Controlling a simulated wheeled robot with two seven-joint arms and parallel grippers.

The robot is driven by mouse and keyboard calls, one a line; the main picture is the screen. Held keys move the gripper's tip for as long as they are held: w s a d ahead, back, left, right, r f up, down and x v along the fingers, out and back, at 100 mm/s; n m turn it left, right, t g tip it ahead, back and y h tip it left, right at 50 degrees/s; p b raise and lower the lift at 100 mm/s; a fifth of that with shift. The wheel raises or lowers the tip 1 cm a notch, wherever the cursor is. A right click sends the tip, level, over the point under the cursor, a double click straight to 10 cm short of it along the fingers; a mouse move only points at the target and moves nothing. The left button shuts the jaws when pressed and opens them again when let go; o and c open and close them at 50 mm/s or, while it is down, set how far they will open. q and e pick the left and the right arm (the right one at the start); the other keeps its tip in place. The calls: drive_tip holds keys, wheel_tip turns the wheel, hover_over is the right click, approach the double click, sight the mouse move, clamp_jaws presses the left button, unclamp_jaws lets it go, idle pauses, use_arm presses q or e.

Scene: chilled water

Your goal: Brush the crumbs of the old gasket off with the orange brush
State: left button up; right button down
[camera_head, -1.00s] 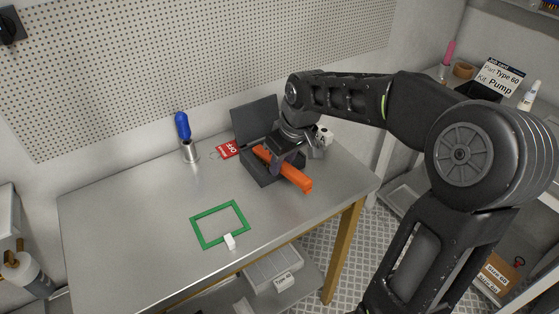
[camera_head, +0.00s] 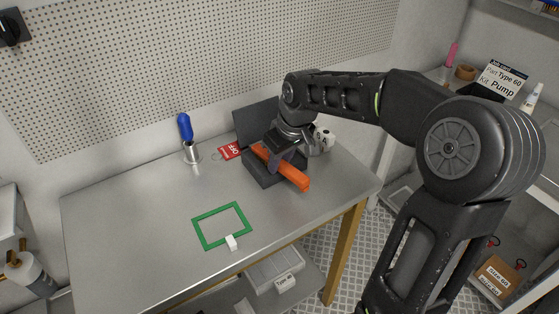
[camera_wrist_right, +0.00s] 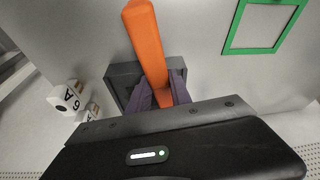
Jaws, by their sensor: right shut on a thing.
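The orange brush (camera_head: 293,176) lies across the dark grey box (camera_head: 263,178) at the back right of the table. My right gripper (camera_head: 282,158) is over the box and shut on the brush. In the right wrist view the orange brush (camera_wrist_right: 146,45) runs up from between the fingers of my right gripper (camera_wrist_right: 160,95), with the grey box (camera_wrist_right: 122,82) below. The box's upright panel (camera_head: 256,118) stands behind. The brush's other end and any crumbs are hidden by the gripper or too small to see. My left gripper is not in view.
White lettered blocks (camera_wrist_right: 68,97) sit by the box. The table's left is clear.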

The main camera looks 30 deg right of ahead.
drive_tip(key=shift+s+d+f, duration=0.1)
drive_tip(key=shift+s+f, duration=0.05)
drive_tip(key=shift+s, duration=0.55)
drive_tip(key=shift+w, duration=0.1)
drive_tip(key=shift+w, duration=0.6)
drive_tip(key=shift+s, duration=0.15)
drive_tip(key=shift+s+r, duration=0.2)
drive_tip(key=shift+s, duration=0.35)
drive_tip(key=shift+w, duration=0.1)
